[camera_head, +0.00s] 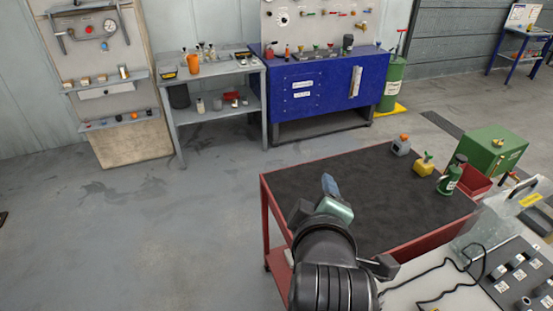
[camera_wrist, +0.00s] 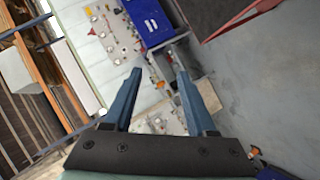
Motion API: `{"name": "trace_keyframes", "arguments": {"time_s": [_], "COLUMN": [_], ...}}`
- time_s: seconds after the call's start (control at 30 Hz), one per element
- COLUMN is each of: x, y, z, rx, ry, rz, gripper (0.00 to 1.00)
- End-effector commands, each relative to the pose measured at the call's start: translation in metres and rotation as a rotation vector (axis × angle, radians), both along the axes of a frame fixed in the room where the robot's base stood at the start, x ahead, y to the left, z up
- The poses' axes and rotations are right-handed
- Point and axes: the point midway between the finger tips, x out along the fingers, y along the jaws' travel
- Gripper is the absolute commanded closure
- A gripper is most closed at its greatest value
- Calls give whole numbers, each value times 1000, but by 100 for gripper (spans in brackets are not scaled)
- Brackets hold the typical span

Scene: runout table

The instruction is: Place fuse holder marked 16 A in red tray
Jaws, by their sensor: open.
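My gripper (camera_head: 330,186) is raised over the black-topped cart in the head view, empty. In the wrist view its two blue fingers (camera_wrist: 159,75) stand wide apart with nothing between them. Several small dark parts with white labels, which look like fuse holders (camera_head: 519,262), sit on a grey panel at the lower right of the head view. Their markings are too small to read, so I cannot tell which is 16 A. A red open tray (camera_head: 478,181) stands at the cart's right end, partly hidden by a green bottle. My gripper is well left of both.
The red-framed cart (camera_head: 350,172) has a mostly clear black top. A grey item (camera_head: 401,147), a yellow can (camera_head: 424,166) and the green bottle (camera_head: 450,178) line its right side. A green box (camera_head: 494,150) stands behind the tray. A black cable (camera_head: 445,291) lies near the panel.

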Motion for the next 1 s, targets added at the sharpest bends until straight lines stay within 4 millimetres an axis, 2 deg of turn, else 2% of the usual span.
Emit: {"name": "trace_keyframes", "arguments": {"time_s": [0.03,0.13,0.2,0.3,0.4,0.5,0.6,0.97,1.0], "x": [8,6,-9,-42,-76,-100,-112,-112,-112], "y": [8,24,36,50,61,68,70,70,70], "z": [54,153,217,292,341,368,380,380,374], "rx": [98,334,509,738,916,1028,1080,1088,1088], "ry": [-172,-489,-691,-923,-1075,-1158,-1191,-1193,-1192], "rz": [-30,-45,-12,82,189,272,313,316,317], "gripper": [43,43,43,43,43,43,43,43,43]}}
